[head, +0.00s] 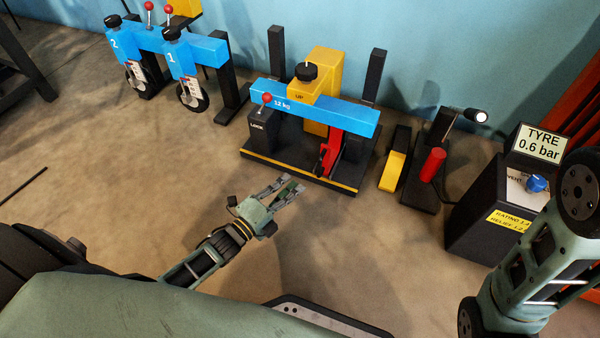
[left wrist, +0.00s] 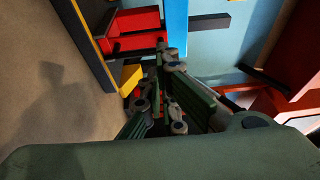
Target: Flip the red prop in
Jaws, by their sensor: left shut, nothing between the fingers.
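The red prop (head: 329,154) stands under the right part of the blue beam (head: 345,118) marked 12 kg, on a black base with a yellow front edge (head: 290,178). In the left wrist view the red prop (left wrist: 132,28) shows at the top, beside the blue beam (left wrist: 176,25). My left gripper (head: 292,188) is in front of the base, apart from the prop, and is shut with nothing in it. Its fingers (left wrist: 160,112) also show in the left wrist view. My right arm shows at the lower right; its gripper is not visible.
A black block with a red-knobbed lever (head: 265,100) stands at the beam's left end. A yellow pedal (head: 392,170) and a red cylinder (head: 432,165) are to the right, by a tyre pressure box (head: 490,210). Blue stands with wheels (head: 190,90) are at back left. The floor in front is clear.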

